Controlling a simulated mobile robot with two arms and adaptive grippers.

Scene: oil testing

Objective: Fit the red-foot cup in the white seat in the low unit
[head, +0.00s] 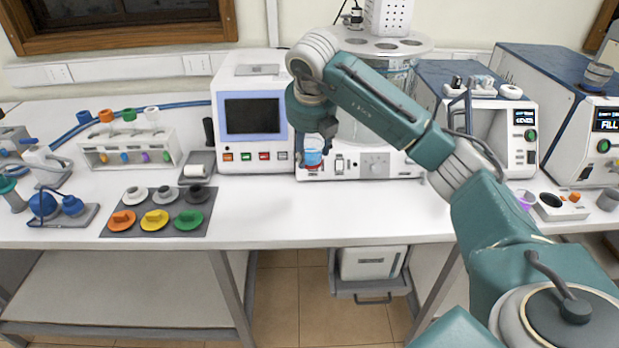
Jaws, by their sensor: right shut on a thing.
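My right gripper (314,138) points down above the back of the bench and is shut on a small clear cup (313,157). The cup shows blue, with a little red low on it, and hangs upright in front of a low white unit (345,165) with a dial and switches. The gripper hides the cup's top, and whether the cup touches the unit cannot be told. I cannot make out the white seat; my arm and gripper cover part of this area. My left gripper is not in view.
A white instrument with a dark screen (253,116) stands just left of the cup. A mat with coloured round pieces (168,228) and a rack with coloured caps (130,150) lie further left. Blue-topped machines (560,80) stand right. The bench front centre (290,215) is clear.

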